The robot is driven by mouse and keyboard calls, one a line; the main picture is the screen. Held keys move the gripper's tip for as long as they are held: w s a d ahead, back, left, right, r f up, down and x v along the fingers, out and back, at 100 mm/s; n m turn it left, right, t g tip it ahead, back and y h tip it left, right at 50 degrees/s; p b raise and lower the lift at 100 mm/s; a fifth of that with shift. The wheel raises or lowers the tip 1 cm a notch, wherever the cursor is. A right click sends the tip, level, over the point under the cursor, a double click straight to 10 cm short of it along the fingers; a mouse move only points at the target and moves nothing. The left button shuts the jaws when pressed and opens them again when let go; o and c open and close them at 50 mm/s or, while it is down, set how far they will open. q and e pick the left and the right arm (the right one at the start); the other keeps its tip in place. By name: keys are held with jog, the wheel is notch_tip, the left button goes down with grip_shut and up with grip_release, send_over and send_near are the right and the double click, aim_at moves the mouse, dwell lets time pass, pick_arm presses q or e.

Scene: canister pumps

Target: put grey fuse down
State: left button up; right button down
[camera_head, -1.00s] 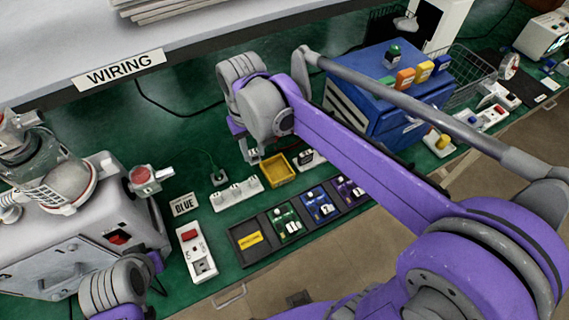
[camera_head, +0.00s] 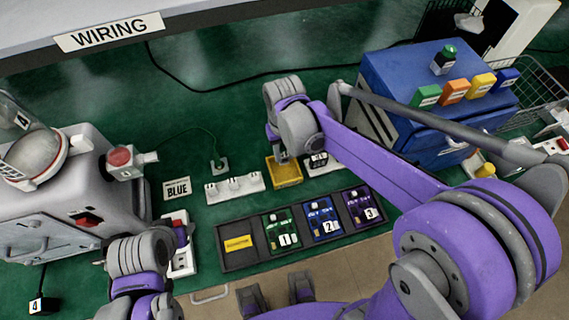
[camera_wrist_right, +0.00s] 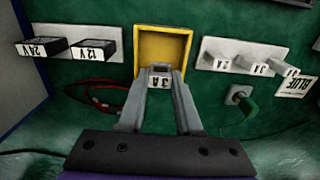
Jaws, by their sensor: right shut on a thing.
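My right gripper (camera_wrist_right: 160,72) is shut on the grey fuse (camera_wrist_right: 160,82), a small light-grey block with a label, at the front edge of the yellow tray (camera_wrist_right: 144,55). The tray is empty in the wrist view; whether the fuse touches it I cannot tell. In the head view the right gripper (camera_head: 283,152) is over the back of the yellow tray (camera_head: 288,181), and the fuse is too small to make out. My left gripper (camera_head: 166,243) is at the lower left, mostly hidden by its own wrist; its fingers are not clear.
White fuse holder (camera_wrist_right: 245,57) with several grey fuses stands right of the tray in the wrist view; black 24V and 12V blocks (camera_wrist_right: 92,47) are left. In the head view, a black tray (camera_head: 240,264) with numbered boards lies in front, and a blue cabinet (camera_head: 400,85) stands right.

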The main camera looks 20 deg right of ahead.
aim_at(284, 164)
jog(key=shift+s+a+f, duration=0.1)
jog(key=shift+f, duration=0.75)
notch_tip(284, 164, down, 2)
jog(key=shift+f, duration=0.65)
jog(key=c, duration=0.9)
grip_release()
jog(key=shift+f+b, duration=0.1)
jog(key=shift+b, duration=0.2)
jog(key=shift+o, duration=0.2)
